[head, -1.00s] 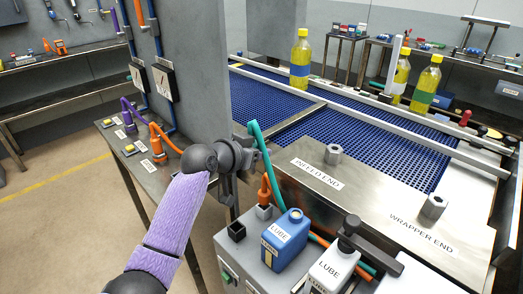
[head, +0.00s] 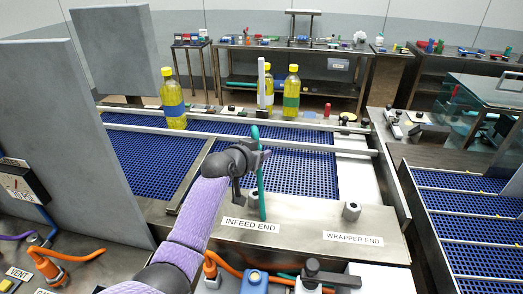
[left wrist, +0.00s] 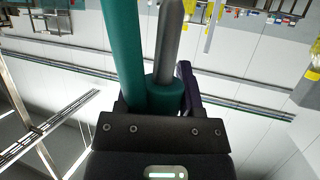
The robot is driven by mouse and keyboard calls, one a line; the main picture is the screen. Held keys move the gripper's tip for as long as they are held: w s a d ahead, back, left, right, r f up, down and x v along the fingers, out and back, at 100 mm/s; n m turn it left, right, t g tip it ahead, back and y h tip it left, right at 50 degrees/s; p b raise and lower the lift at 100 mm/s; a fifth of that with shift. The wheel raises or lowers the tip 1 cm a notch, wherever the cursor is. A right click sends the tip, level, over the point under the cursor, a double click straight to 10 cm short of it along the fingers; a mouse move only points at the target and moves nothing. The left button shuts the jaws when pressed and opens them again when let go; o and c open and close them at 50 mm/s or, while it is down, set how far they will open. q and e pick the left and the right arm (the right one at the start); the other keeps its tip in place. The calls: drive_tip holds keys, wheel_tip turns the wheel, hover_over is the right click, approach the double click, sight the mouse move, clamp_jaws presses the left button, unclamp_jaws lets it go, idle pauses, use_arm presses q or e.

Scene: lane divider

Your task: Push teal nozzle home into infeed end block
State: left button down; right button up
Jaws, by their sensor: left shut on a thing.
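My left gripper (head: 258,160) is shut on the teal nozzle, above the infeed end of the steel deck. In the left wrist view the nozzle shows as a teal collar (left wrist: 164,96) with a grey tapered tip, between the jaws. The teal hose (head: 255,140) rises above the gripper and also hangs below it in the head view. The infeed end block (head: 253,201) is mostly hidden behind the hose and gripper, above the INFEED END label. I cannot tell whether the tip touches it. My right gripper is not in view.
A grey hex block (head: 351,212) stands at the wrapper end. Blue conveyor mesh (head: 305,172) with rails lies behind, with yellow bottles (head: 173,105) beyond. A tall grey panel (head: 75,140) stands at left.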

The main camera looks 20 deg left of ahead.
use_arm(q)
drive_tip(key=shift+f, duration=0.1)
drive_tip(key=b, duration=0.4)
hover_over(258, 190)
wheel_tip(258, 190, down, 6)
drive_tip(key=shift+r, duration=0.15)
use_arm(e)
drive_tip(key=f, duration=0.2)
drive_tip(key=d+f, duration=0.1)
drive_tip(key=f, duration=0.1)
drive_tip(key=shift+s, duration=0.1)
use_arm(q)
drive_tip(key=shift+r, duration=0.1)
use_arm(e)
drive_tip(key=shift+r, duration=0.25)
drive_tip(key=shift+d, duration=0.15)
use_arm(q)
drive_tip(key=shift+p, duration=0.55)
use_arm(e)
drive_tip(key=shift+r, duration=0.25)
use_arm(q)
drive_tip(key=shift+f+b, duration=1.45)
drive_tip(key=shift+f, duration=0.45)
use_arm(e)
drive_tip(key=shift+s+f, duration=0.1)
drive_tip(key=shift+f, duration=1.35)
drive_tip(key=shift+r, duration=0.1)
